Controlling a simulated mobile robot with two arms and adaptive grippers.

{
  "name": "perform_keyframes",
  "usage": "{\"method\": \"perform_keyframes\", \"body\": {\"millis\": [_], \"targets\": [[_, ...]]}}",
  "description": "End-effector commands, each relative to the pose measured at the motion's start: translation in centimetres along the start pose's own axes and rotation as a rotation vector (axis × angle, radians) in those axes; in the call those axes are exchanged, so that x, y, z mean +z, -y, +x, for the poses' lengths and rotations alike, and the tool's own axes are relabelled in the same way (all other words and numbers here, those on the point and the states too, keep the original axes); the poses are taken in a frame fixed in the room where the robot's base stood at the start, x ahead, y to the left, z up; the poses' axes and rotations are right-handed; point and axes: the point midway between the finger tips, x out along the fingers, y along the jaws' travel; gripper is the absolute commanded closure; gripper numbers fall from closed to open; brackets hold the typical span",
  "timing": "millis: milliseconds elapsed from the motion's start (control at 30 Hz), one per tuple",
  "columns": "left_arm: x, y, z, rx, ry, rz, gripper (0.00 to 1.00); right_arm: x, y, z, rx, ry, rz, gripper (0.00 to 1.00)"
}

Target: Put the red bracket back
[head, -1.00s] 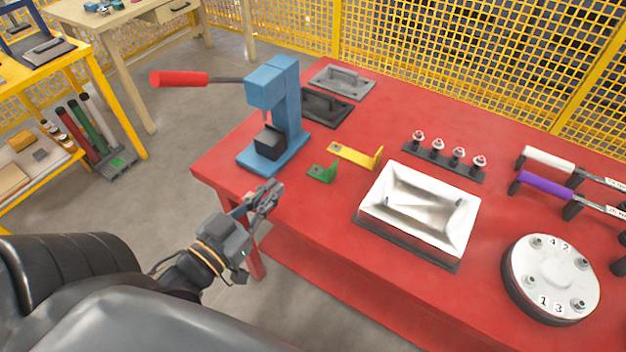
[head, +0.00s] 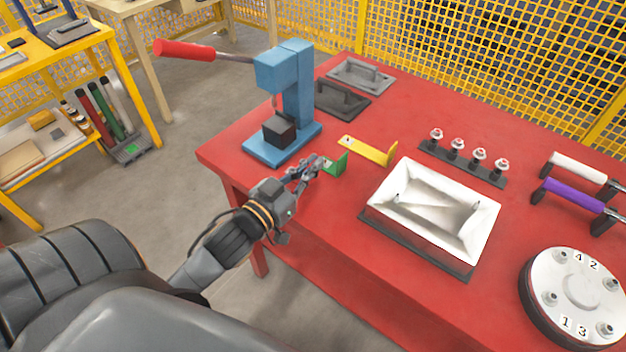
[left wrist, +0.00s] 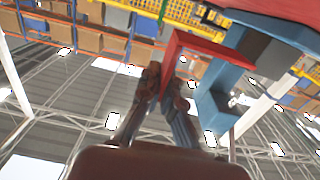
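A red L-shaped piece, the red bracket (left wrist: 178,45), shows between the two fingertips of my left gripper (left wrist: 163,78) in the left wrist view. The fingers are closed on its end. In the head view my left gripper (head: 318,164) is over the front edge of the red table, beside the green bracket (head: 337,164); the red bracket cannot be made out there against the table. The yellow bracket (head: 368,150) lies behind the green one. The blue press (head: 297,95) stands just left of and beyond the gripper. My right gripper is not in view.
The red table (head: 330,245) holds a white tray (head: 480,235), a row of studs (head: 465,168) and a round numbered plate (head: 582,290). The press lever (head: 185,49) sticks out left. Table front is clear.

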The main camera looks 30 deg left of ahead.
Motion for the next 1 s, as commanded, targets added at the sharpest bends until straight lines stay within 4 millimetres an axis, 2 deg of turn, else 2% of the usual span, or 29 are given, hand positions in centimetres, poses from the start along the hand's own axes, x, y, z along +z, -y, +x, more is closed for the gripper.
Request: {"method": "perform_keyframes", "body": {"millis": [200, 400, 800, 900, 933, 1000], "targets": [[1.6, 0.2, 1.4, 0.000, -0.001, -0.001, 1.00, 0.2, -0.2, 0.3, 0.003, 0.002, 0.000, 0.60], [4.3, 0.1, 1.2, 0.000, 0.000, -0.001, 1.00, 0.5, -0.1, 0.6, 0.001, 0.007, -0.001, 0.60], [4.8, 0.1, 1.1, 0.001, -0.001, 0.000, 1.00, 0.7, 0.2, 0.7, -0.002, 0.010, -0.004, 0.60], [4.7, 0.1, 1.1, 0.001, 0.000, 0.000, 0.76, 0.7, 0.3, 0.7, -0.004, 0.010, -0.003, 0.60], [4.7, 0.1, 1.1, 0.001, 0.000, 0.000, 0.72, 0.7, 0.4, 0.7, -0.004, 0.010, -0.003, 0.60], [4.7, 0.1, 1.1, 0.001, 0.000, 0.000, 0.72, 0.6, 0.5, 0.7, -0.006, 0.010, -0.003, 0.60]]}}
